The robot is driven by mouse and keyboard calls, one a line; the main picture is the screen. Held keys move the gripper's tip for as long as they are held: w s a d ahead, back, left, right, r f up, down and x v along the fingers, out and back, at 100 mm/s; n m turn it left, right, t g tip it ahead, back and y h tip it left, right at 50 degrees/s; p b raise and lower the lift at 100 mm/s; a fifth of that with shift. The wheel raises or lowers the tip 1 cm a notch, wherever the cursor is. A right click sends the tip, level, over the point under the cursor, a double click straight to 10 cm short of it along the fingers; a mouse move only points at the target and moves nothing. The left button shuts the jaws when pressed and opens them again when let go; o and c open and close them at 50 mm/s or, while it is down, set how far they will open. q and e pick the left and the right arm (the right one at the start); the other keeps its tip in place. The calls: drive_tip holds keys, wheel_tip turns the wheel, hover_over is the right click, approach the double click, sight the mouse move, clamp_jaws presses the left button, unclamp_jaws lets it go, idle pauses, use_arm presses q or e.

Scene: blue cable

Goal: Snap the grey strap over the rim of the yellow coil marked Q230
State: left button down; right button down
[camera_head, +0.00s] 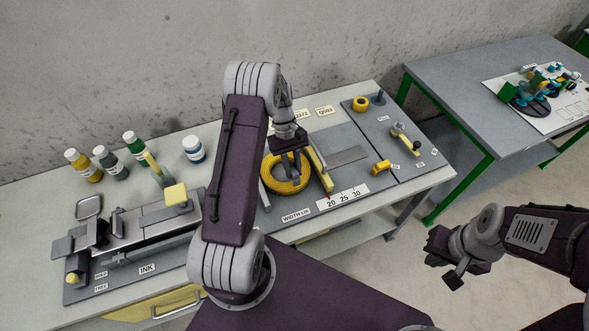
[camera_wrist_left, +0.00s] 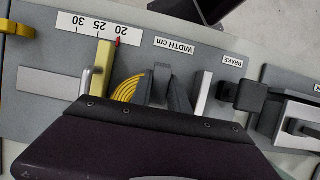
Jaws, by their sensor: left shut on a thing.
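The yellow coil (camera_head: 270,185) lies flat on the grey winding board, between a white bar and a yellow upright. Part of it shows in the left wrist view (camera_wrist_left: 127,90). I cannot read a Q230 mark on it. My left gripper (camera_head: 291,172) reaches down over the coil. Its fingers (camera_wrist_left: 166,92) are shut at the coil on what seems to be the grey strap, mostly hidden between them. I cannot tell how the strap sits on the rim. My right gripper (camera_head: 445,262) is open and empty, out over the floor at the right.
The yellow upright (camera_head: 320,170) and white bar (camera_wrist_left: 202,95) stand close beside my left fingers. A width scale (camera_head: 342,198) lies in front. A stamping device (camera_head: 150,225) and several bottles are at left. A small yellow ring (camera_head: 360,104) sits at the back right.

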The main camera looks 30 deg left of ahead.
sight(294, 188)
use_arm(q)
drive_tip(key=shift+s+a+f+b, duration=0.1)
drive_tip(key=shift+f+b, duration=0.6)
drive_tip(key=shift+f, duration=0.1)
wheel_tip(294, 188, down, 2)
drive_tip(key=shift+f+b, duration=0.1)
drive_tip(key=shift+b, duration=0.95)
drive_tip(key=shift+p, duration=0.35)
drive_tip(key=shift+f, duration=0.2)
drive_tip(key=shift+f+b, duration=0.3)
drive_tip(key=shift+f, duration=0.4)
drive_tip(key=shift+f, duration=0.25)
drive_tip(key=shift+r, duration=0.2)
